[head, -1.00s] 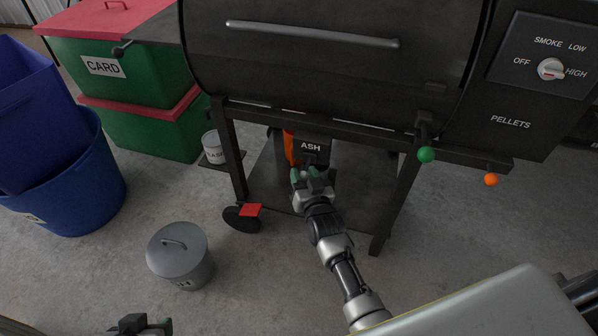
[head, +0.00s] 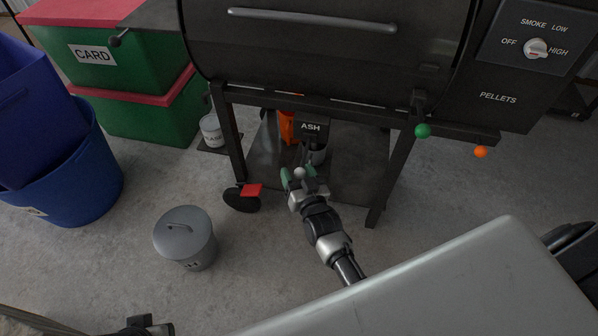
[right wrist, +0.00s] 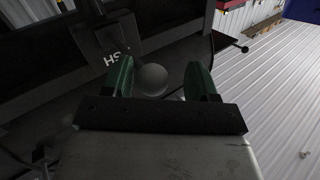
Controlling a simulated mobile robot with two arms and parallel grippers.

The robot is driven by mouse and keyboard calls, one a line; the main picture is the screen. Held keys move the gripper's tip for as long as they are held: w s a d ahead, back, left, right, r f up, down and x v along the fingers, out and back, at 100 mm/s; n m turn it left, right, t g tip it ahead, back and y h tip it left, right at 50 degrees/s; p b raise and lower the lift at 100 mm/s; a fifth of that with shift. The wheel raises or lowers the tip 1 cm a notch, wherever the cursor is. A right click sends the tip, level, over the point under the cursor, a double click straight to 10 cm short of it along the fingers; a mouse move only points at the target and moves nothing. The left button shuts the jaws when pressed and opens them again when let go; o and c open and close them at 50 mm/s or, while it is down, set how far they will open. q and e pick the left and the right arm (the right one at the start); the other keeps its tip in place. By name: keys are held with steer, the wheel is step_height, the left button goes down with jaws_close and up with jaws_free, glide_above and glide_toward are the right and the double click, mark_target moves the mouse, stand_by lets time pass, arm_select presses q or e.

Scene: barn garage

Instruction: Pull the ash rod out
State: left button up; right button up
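The ash rod's round grey knob (head: 299,172) stands out below the black ASH label (head: 310,127) under the grill. My right gripper (head: 298,177) is at the knob, with a green finger on each side. In the right wrist view the knob (right wrist: 152,80) lies between the spread fingers, close to the left one, with a gap to the right one. The rod's shaft is mostly hidden. The ASH plate shows upside down there (right wrist: 113,57). My left gripper (head: 140,327) shows only in part at the bottom edge; its fingers cannot be made out.
The grill's legs and lower shelf (head: 358,170) surround the work area. A green knob (head: 423,131) and an orange knob (head: 480,152) stick out at the right. An orange object (head: 287,127) is behind the ASH plate. A lidded grey bin (head: 184,238) stands on open floor.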

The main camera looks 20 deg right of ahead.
steer(key=shift+d, duration=0.1)
steer(key=shift+s, duration=0.4)
arm_select(q)
steer(key=s+p+x, duration=0.1)
steer(key=p+x, duration=0.1)
steer(key=x, duration=0.5)
steer(key=shift+f, duration=0.2)
arm_select(e)
steer(key=s, duration=1)
arm_select(q)
steer(key=shift+d, duration=0.15)
